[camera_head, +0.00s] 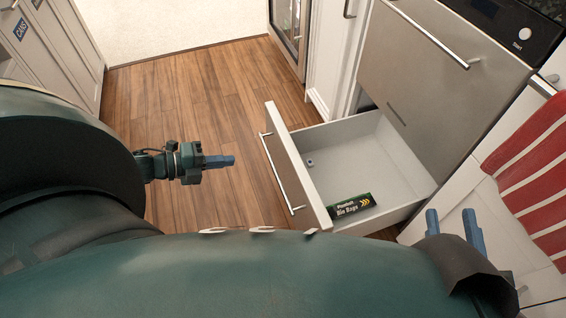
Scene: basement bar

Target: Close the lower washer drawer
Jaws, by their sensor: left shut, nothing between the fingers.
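The lower washer drawer (388,153) is pulled out, with its front panel (293,168) and long bar handle (281,172) facing left. Inside lie a dark green box labelled "Bin Bags" (352,207) and a small pale item (310,162). My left gripper (232,161) is shut and empty, over the floor to the left of the drawer front, with a gap between them. My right gripper (452,222) is at the lower right, near the drawer's near corner, its two blue fingers apart with nothing seen between them.
The steel appliance front (420,70) with a bar handle rises above the drawer. A red-and-white striped towel (530,165) hangs at the right. White cabinets (325,50) stand behind. The wooden floor (200,100) left of the drawer is clear. Grey cabinets (55,40) stand at the far left.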

